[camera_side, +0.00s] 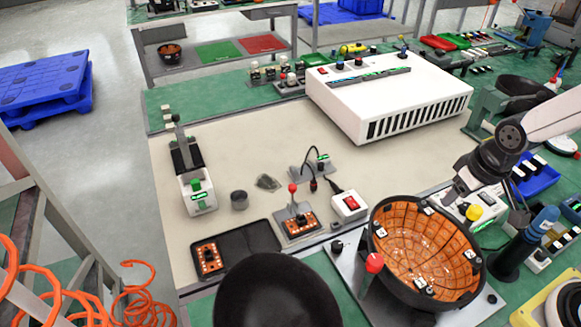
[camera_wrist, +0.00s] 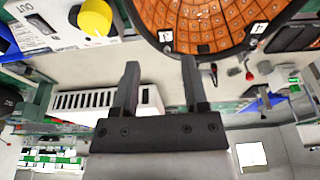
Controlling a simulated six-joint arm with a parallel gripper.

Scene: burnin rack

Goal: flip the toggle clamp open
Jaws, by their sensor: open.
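The toggle clamp (camera_side: 294,207) stands on a small grey fixture in the middle of the beige mat in the side view. Its handle stands roughly upright and ends in a red knob (camera_side: 293,187). An orange board (camera_side: 299,224) sits in the fixture under the clamp. Whether the clamp presses on the board is too small to tell. My gripper (camera_wrist: 161,66) is open, with nothing between its fingers in the wrist view. In the side view it is at the right, above and beyond the bowl, well apart from the clamp. I cannot identify the clamp surely in the wrist view.
An orange-lined bowl (camera_side: 376,226) stands between my arm and the clamp, with a red-knobbed post (camera_side: 374,263) beside it. A white box with a red switch (camera_side: 350,204) is right of the clamp. A black tray (camera_side: 262,235) holds another orange board (camera_side: 208,258). A white machine (camera_side: 340,105) stands behind.

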